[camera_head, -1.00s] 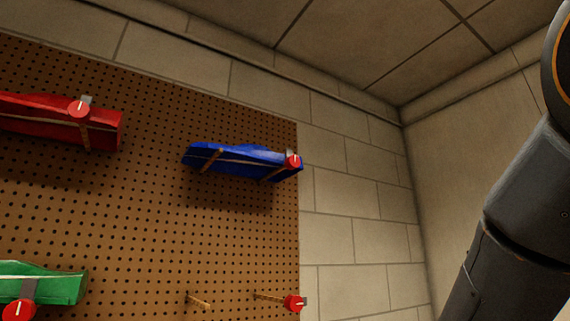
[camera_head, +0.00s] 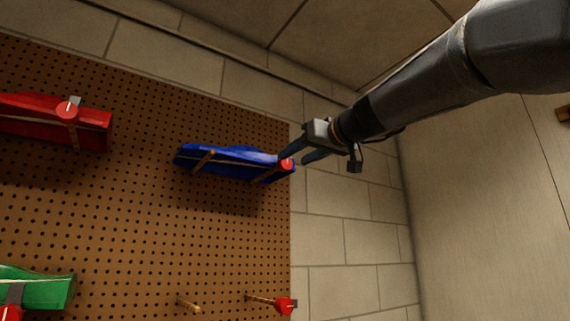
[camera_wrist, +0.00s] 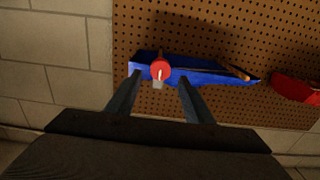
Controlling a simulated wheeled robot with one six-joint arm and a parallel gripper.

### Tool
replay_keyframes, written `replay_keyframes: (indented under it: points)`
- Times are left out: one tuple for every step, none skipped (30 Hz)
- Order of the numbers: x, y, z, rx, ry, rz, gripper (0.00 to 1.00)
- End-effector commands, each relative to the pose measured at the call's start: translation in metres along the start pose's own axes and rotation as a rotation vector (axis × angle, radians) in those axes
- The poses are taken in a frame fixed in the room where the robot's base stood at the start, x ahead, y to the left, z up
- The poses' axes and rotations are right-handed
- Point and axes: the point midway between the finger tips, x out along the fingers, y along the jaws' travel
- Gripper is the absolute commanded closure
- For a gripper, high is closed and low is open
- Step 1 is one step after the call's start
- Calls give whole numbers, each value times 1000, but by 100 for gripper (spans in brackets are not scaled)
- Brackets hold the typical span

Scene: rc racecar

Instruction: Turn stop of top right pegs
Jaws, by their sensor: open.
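The stop of the top right pegs is a red round knob with a white line (camera_head: 287,165). It sits at the right end of the blue car body (camera_head: 232,162), which rests on wooden pegs on the pegboard. My gripper (camera_head: 297,160) is open and empty, close by the red stop. In the wrist view the stop (camera_wrist: 160,69) lies between the tips of my two open fingers (camera_wrist: 160,79), with a small grey tab showing at its lower edge. I cannot tell whether the fingers touch it.
A red car body (camera_head: 50,125) with its own red stop hangs on the pegboard (camera_head: 130,210) at upper left. A green body (camera_head: 45,290) hangs at lower left. An empty peg (camera_head: 189,305) and a peg with a red stop (camera_head: 286,305) are below. Brick wall lies right.

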Motion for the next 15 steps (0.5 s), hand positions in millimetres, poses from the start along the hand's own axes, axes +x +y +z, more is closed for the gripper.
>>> replay_keyframes:
  points:
    - [8, -1, 0, 2, -4, -3, 53]
    - [13, -1, 0, 3, -4, -3, 53]
    - [19, -1, 0, 3, -5, -2, 53]
    - [24, -1, -1, 3, -4, -2, 53]
    - [29, -1, -1, 2, -4, -2, 53]
    - [35, -1, 0, 2, -5, -2, 53]
    - [39, -1, -1, 2, -4, -2, 53]
    - [44, -1, 0, 2, -5, -1, 53]
    - [49, 0, 0, 2, -5, -1, 53]
    - [52, 0, 0, 2, -5, -1, 53]
    - [55, 0, 0, 2, -5, -1, 53]
    - [59, 0, 0, 2, -4, 0, 53]
    - [61, 0, 0, 2, -4, 0, 53]
    - [63, 0, 1, 2, -4, 0, 53]
    - [65, 0, 1, 1, -4, 0, 53]
